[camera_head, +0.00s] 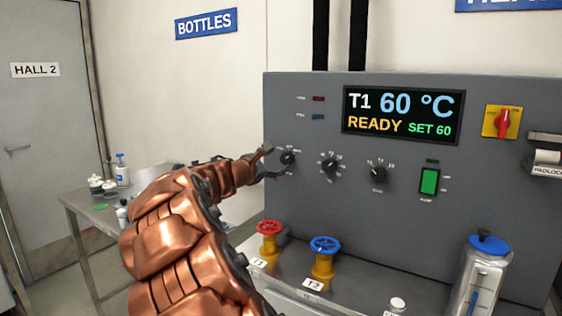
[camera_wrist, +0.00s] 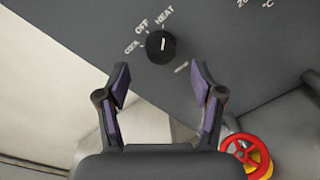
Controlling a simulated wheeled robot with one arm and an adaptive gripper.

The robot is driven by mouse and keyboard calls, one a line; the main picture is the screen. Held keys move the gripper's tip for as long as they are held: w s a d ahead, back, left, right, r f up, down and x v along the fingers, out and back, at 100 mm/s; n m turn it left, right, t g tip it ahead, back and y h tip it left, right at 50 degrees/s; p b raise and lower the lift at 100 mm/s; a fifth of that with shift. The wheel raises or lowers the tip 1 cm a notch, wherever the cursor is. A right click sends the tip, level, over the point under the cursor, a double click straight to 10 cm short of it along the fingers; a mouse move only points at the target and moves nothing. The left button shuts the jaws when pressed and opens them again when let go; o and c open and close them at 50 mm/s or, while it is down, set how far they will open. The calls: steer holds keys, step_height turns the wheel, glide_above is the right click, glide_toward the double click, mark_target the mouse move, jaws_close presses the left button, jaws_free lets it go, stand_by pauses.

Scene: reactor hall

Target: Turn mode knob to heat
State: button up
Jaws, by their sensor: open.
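The mode knob (camera_wrist: 160,45) is a round black knob on the grey panel, with COOL, OFF and HEAT printed around it in the wrist view. Its white mark stands nearly upright, close to the HEAT side; I cannot tell exactly which label it is set to. In the head view the knob (camera_head: 288,157) is at the panel's left. My gripper (camera_wrist: 160,69) is open, its two fingers spread to either side just below the knob, apparently not touching it. In the head view my gripper (camera_head: 272,162) is close to the knob from the left.
Two more knobs (camera_head: 329,165) (camera_head: 378,174) and a green switch (camera_head: 429,181) lie to the right. The display (camera_head: 401,115) reads READY. Red (camera_head: 269,228) and blue (camera_head: 324,244) valve wheels stand below. A side table (camera_head: 90,205) with bottles is at left.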

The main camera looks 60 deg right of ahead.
steer(key=a, duration=0.7)
steer(key=shift+r, duration=0.15)
stand_by(0.3)
steer(key=s+a+f+m+y+p, duration=0.2)
steer(key=s+a+f+y, duration=0.3)
steer(key=a, duration=1)
steer(key=s+a+f+m+g+y+p, duration=0.1)
steer(key=s+a+f+m+y, duration=0.3)
steer(key=s+a+f, duration=0.5)
steer(key=s+a+f+m+y+p, duration=0.3)
steer(key=s+a+f+y, duration=0.4)
steer(key=s+a, duration=0.5)
steer(key=a+m+y, duration=0.1)
steer(key=a, duration=0.7)
steer(key=shift+s+a+f+g, duration=0.15)
steer(key=shift+a+f+g, duration=0.1)
steer(key=shift+a+g, duration=0.15)
